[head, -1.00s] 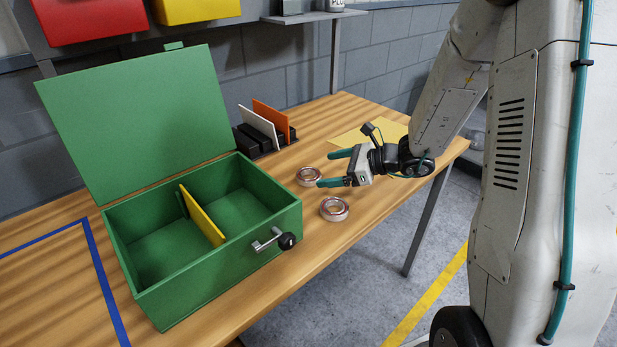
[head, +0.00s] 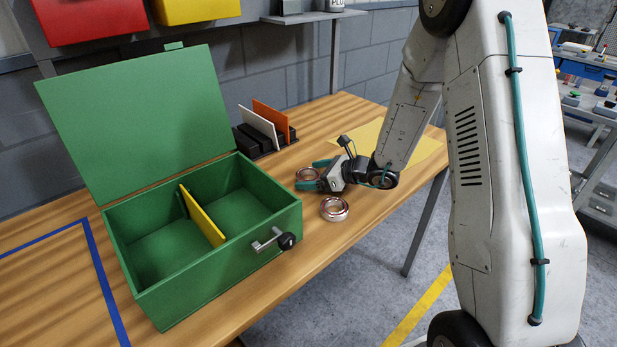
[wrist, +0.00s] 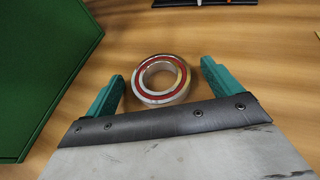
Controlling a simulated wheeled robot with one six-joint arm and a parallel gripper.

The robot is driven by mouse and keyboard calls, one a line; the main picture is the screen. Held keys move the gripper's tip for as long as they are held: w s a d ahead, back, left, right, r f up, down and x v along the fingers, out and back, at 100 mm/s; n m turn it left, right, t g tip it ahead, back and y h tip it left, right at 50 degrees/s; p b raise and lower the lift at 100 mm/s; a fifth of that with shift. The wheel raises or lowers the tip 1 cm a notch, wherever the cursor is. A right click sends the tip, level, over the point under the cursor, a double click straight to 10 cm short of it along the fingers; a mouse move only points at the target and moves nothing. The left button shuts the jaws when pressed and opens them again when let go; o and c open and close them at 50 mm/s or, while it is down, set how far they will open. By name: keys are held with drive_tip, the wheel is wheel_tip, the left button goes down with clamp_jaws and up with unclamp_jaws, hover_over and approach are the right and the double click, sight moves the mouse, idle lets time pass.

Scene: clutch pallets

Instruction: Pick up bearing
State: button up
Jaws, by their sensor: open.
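Two ring-shaped metal bearings lie on the wooden table. The far bearing (head: 307,174) is right of the green box and partly covered by my gripper (head: 314,174) in the head view. In the wrist view this bearing (wrist: 161,97), with a red inner band, lies between the two teal fingers of my gripper (wrist: 163,88). The fingers are open, with a gap on each side of the bearing. The near bearing (head: 334,215) lies flat and uncovered, closer to the table's front edge; it is not in the wrist view.
An open green box (head: 165,300) with a yellow divider (head: 203,217) and a crank on its right side stands left of the bearings. A rack with white and orange plates (head: 271,118) stands behind. A yellow sheet (head: 424,150) lies right of my gripper.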

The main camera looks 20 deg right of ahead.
drive_tip(key=c, duration=1.3)
drive_tip(key=shift+o, duration=0.2)
drive_tip(key=shift+r, duration=0.15)
